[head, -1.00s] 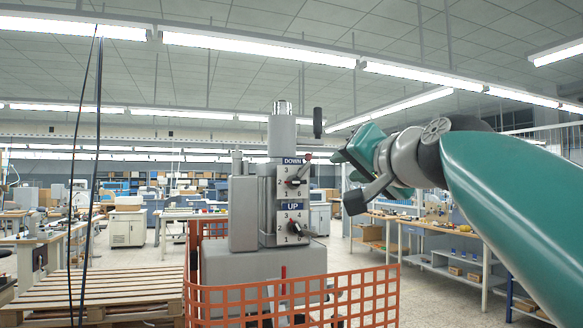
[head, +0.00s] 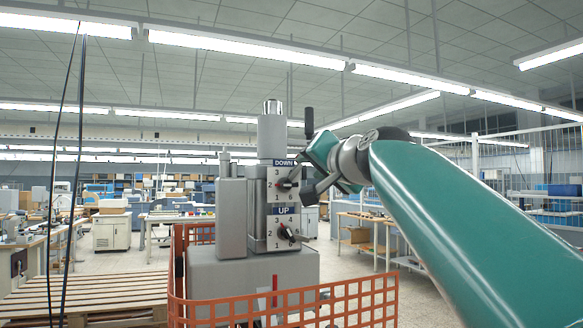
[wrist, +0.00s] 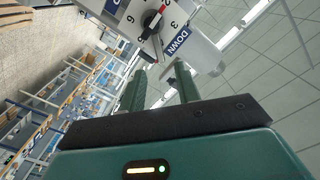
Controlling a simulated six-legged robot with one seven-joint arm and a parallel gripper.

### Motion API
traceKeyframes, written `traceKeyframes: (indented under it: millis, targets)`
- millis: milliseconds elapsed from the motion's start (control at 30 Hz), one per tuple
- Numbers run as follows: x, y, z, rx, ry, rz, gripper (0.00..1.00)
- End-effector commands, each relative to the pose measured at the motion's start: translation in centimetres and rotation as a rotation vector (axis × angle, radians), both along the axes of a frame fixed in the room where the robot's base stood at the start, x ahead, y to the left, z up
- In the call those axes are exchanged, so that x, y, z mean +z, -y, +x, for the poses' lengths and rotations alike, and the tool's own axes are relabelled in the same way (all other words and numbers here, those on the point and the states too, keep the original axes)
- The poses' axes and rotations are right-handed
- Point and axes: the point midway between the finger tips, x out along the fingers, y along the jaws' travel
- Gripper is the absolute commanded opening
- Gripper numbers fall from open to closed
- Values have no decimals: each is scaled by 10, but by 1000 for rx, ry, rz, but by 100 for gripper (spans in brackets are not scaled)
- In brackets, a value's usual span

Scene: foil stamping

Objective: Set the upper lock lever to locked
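The grey machine column (head: 232,215) carries an upper dial marked DOWN (head: 284,185) and a lower dial marked UP (head: 285,233). Each has a dark knob with a small lever-like part. In the wrist view the upper dial (wrist: 152,20) shows a black knob with a red mark and a thin metal rod by it. My gripper (wrist: 160,72) is open, its two fingers apart and pointing at the dial's lower edge, with nothing seen between them. In the head view my gripper (head: 312,178) is close to the right of the upper dial, partly covering its right side. Contact cannot be told.
An orange mesh fence (head: 285,302) stands in front of the machine's base. A black handle (head: 309,122) sticks up above the dials. A wooden pallet (head: 90,300) lies at left; workbenches (head: 360,235) stand behind at right.

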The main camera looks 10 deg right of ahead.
Motion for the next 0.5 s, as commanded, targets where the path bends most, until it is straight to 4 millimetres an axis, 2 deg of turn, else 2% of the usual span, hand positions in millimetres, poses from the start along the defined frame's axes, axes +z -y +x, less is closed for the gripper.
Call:
traceKeyframes:
  millis: [33, 200, 367, 500]
  targets:
    - [0, -2, 10, 0, 0, -1, 33]
    - [0, -7, 36, 0, 1, 0, 33]
    - [0, -9, 48, 0, 1, 0, 33]
    - [1, -10, 50, -1, 2, 0, 33]
